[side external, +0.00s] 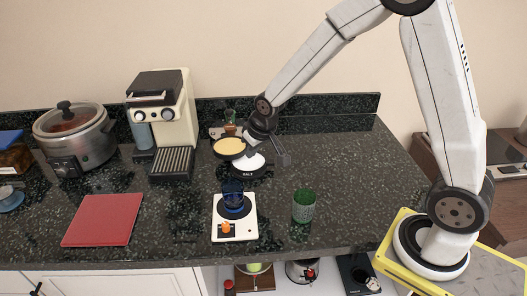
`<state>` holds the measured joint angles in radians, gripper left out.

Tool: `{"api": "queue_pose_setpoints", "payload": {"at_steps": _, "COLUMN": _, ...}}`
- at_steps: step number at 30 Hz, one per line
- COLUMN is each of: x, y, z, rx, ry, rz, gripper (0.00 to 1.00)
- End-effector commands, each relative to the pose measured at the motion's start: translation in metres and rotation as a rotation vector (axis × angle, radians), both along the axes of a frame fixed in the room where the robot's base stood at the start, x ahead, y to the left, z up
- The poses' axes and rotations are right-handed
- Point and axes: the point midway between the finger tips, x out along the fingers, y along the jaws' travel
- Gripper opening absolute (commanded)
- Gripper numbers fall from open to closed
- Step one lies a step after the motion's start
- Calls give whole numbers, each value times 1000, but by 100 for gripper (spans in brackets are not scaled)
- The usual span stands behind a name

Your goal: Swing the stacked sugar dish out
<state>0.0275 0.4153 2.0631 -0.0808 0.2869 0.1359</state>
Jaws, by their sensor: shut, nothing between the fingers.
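A round dark dish with tan contents (229,146) sits at the back middle of the counter, in the side external view. Just right of it and lower is a dark dish with white contents (247,163), marked "SALT" on its front. The tan dish stands out to the left of the salt dish, and their edges overlap in the picture. My gripper (266,148) is shut and empty, right above the salt dish and beside the tan dish. It hides part of both dishes; I cannot tell if it touches either.
A small hot plate (247,229) with a blue glass (232,194) stands in front, with a green glass (303,206) to its right. A coffee machine (162,120), a slow cooker (76,140) and a red board (102,220) are at left. The counter's right side is clear.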

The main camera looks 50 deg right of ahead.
Motion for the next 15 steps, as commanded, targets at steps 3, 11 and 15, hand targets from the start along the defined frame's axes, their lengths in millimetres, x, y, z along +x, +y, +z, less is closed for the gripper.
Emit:
{"api": "queue_pose_setpoints", "payload": {"at_steps": 3, "x": -5, "y": 1, "z": 14, "rx": 0, "ry": -3, "rz": 1, "gripper": 0}}
{"api": "queue_pose_setpoints", "payload": {"at_steps": 11, "x": -13, "y": 3, "z": 33, "rx": 0, "ry": 0, "rz": 1, "gripper": 0}}
{"api": "queue_pose_setpoints", "payload": {"at_steps": 15, "x": -14, "y": 3, "z": 37, "rx": 0, "ry": 0, "rz": 1, "gripper": 0}}
